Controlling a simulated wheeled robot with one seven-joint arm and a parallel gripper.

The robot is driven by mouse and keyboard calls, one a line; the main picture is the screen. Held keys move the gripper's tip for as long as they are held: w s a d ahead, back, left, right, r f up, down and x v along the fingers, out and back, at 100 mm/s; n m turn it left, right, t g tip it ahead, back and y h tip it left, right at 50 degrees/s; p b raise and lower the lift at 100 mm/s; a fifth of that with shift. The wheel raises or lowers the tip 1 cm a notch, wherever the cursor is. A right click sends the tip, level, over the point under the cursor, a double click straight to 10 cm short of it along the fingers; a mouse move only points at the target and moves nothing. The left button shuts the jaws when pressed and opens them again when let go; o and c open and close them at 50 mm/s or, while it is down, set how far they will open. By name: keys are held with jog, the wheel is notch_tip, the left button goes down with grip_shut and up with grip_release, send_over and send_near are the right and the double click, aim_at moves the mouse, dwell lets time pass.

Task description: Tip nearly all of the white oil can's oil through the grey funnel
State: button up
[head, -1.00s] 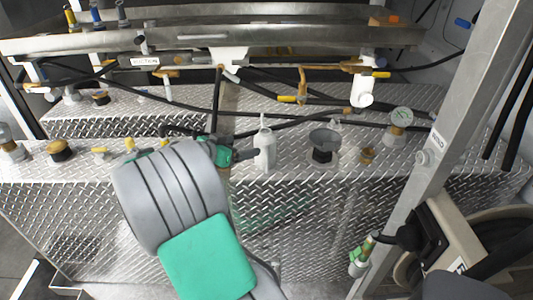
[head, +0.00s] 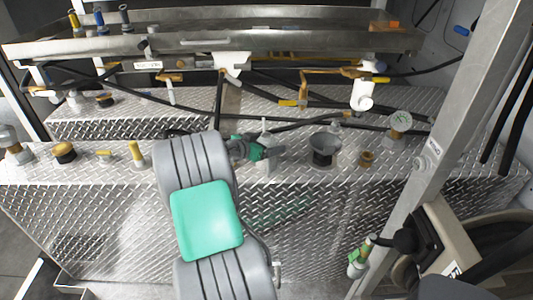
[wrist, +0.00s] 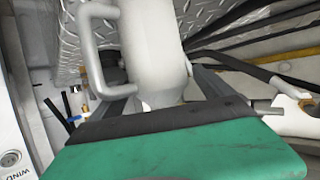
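The white oil can (head: 265,127) stands on the tread-plate ledge. In the head view my gripper (head: 272,153) covers most of it, and only its top shows clearly. In the wrist view the can's white body (wrist: 150,40) and side handle (wrist: 90,50) fill the upper middle, with dark fingers on either side. I cannot tell whether the fingers press on it. The grey funnel (head: 324,142) sits upright on a dark neck on the ledge, a short way right of the can and my gripper.
A small brass fitting (head: 367,158) and a round gauge (head: 400,122) stand right of the funnel. Black hoses and yellow-handled valves (head: 302,92) run behind. A slanted metal post (head: 447,130) is at the right. Yellow-topped fittings (head: 64,152) stand on the left of the ledge.

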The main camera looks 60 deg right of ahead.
jog(key=c, duration=1.7)
